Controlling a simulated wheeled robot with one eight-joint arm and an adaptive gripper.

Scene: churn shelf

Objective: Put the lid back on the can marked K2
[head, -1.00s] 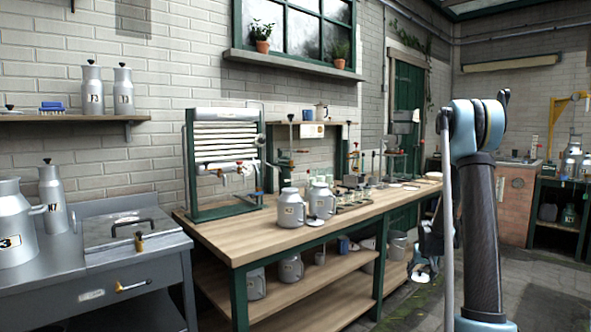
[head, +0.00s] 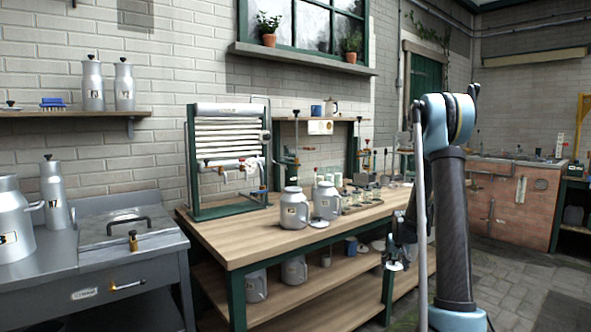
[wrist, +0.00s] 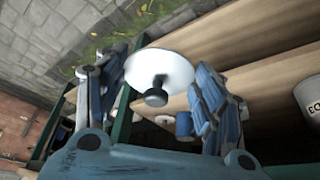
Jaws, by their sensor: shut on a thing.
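My gripper (head: 399,250) hangs low beside the right part of the wooden bench (head: 240,255) in the head view. It is shut on a round white-grey lid (wrist: 172,66) with a black knob, its fingers on either side in the wrist view. The lid (head: 395,266) also shows below the gripper in the head view. Two grey cans, a left one (head: 294,212) and a right one (head: 326,204), stand upright on the bench. Their labels are too small to read surely, so I cannot tell which is K2. Another lid (head: 318,222) lies on the bench in front of them.
The lower shelf (head: 290,297) holds grey cans and a blue mug (head: 351,246). A green roller frame (head: 228,160) stands behind the bench cans. Small items crowd the bench's far end; its front left is clear. A steel counter (head: 125,255) with cans is at left.

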